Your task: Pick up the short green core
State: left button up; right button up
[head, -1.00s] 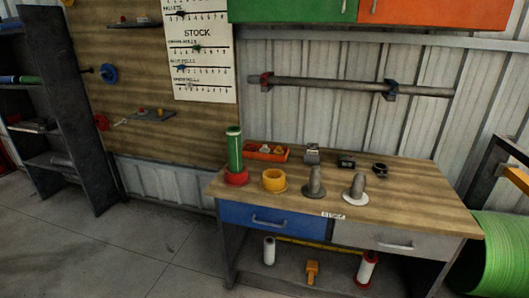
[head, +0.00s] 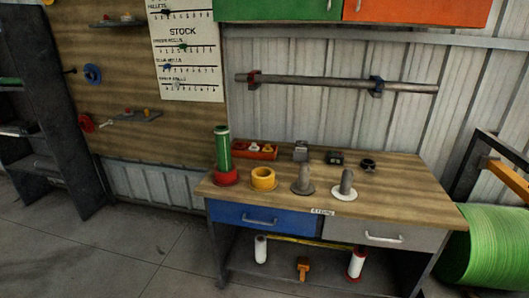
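A green core (head: 223,149) stands upright in a red round base (head: 225,178) at the left end of the wooden workbench top (head: 390,192). It is the only green core I can make out on the bench. Neither of my grippers shows in the head view.
Beside it stand a yellow ring (head: 263,179), a grey post (head: 303,178) and a grey post on a white base (head: 346,182). An orange tray (head: 255,151) lies behind. A large green roll (head: 490,246) is at right. The floor (head: 130,245) at front left is clear.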

aim_at(222, 131)
jog(key=k, duration=0.65)
jog(key=z, duration=0.5)
jog(key=i, duration=0.4)
jog(key=z, duration=0.9)
jog(key=i, duration=1.5)
jog(key=u, duration=0.8)
